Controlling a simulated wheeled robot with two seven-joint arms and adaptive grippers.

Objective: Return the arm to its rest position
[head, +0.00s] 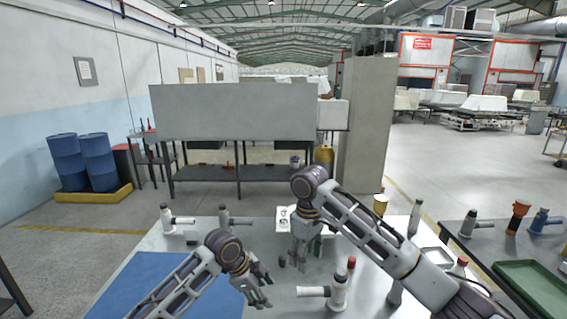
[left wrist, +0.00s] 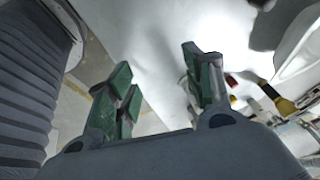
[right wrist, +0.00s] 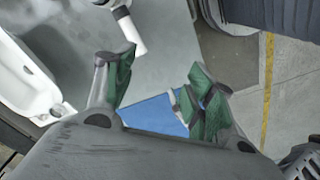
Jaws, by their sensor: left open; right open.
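My left gripper (head: 262,287) is over the near middle of the grey table (head: 180,241), beside the right edge of the blue mat (head: 165,285). Its green-padded fingers stand apart with nothing between them in the left wrist view (left wrist: 158,85). My right gripper (head: 305,246) hangs fingers down over the middle of the table, in front of a white item mostly hidden behind it. In the right wrist view (right wrist: 160,85) its fingers are apart and empty, with bare table and part of the blue mat beyond them.
A side table at right holds a green tray (head: 535,288).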

